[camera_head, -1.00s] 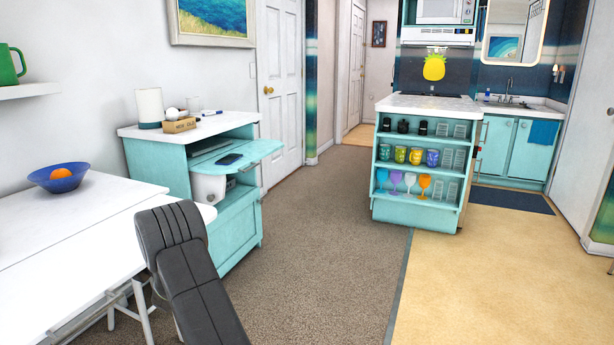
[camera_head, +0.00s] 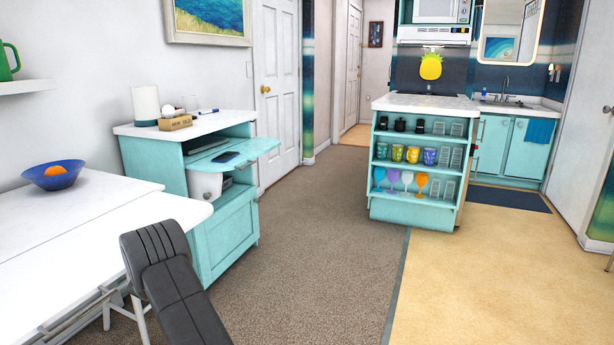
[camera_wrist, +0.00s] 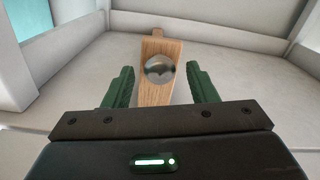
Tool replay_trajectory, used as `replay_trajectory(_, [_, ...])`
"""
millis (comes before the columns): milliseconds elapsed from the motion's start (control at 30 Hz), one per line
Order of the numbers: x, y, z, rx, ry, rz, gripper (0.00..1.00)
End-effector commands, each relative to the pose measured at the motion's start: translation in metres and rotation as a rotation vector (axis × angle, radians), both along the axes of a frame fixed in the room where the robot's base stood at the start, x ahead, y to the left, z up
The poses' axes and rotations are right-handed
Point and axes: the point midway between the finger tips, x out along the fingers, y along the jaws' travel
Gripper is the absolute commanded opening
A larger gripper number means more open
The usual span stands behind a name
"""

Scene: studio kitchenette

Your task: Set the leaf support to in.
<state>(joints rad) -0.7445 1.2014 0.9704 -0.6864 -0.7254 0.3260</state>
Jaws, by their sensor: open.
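In the wrist view a wooden bar (camera_wrist: 152,95), which looks like the leaf support, stands out from a pale frame, with a round metal knob (camera_wrist: 160,68) on its face. My gripper (camera_wrist: 159,69) is open, with one green finger on each side of the bar and a gap visible on both sides. The bar's far end lies near the top of the picture. In the head view the white table (camera_head: 60,215) with its leaf (camera_head: 165,212) is at the lower left, the leaf level. The support and my gripper are hidden there.
Pale frame walls (camera_wrist: 225,30) enclose the bar in the wrist view. A blue bowl (camera_head: 52,178) with an orange fruit stands on the table. A teal cabinet (camera_head: 226,240) is just behind the leaf. Carpet (camera_head: 315,240) to the right is clear.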

Motion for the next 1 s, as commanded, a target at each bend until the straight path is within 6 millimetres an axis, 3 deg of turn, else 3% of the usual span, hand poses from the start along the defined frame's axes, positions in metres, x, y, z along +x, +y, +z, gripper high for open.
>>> replay_trajectory(167, [-0.001,-0.003,0.001,0.0,0.001,0.0,0.52])
replay_trajectory(367, [-0.008,-0.02,0.002,-0.001,0.001,0.0,0.52])
replay_trajectory(1000, [-0.047,-0.115,0.002,0.0,0.001,-0.001,0.52])
